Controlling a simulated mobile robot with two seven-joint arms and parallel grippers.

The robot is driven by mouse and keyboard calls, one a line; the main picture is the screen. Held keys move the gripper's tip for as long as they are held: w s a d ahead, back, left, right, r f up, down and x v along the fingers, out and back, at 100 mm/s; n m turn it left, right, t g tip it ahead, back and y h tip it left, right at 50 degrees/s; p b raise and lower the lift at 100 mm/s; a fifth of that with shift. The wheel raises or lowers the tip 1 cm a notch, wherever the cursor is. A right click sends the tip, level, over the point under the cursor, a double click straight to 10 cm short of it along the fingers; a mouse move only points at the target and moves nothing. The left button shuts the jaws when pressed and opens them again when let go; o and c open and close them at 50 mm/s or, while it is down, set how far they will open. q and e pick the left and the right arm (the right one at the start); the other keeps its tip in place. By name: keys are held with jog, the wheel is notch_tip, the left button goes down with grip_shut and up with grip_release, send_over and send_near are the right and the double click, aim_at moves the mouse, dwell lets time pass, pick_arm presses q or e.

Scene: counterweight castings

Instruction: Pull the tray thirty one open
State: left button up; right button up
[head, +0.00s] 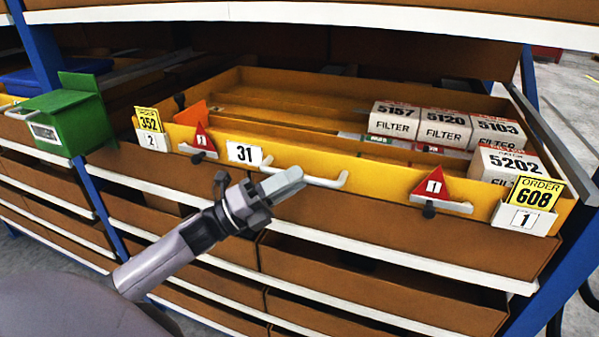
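The tray thirty one (290,158) is a long yellow tray with a white "31" label (244,154) on its front. It stands out from the shelf and its inside shows. A pale bar handle (335,182) runs along the middle of its front. My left gripper (292,180) is at this handle, its pale fingers overlapping the handle's left part in the head view. Whether the fingers are closed around the handle, or only in front of it, I cannot tell. My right gripper is not in view.
White filter boxes (445,127) stand in the tray's right part. Red triangle tags (433,186) and order cards (533,194) are on its front. A green box (70,118) is at left. Brown trays (375,285) lie below, and blue posts (38,45) bound the rack.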

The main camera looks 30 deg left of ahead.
pick_arm(q)
jog(key=shift+x, duration=1.05)
grip_shut()
jog(key=shift+f, duration=0.1)
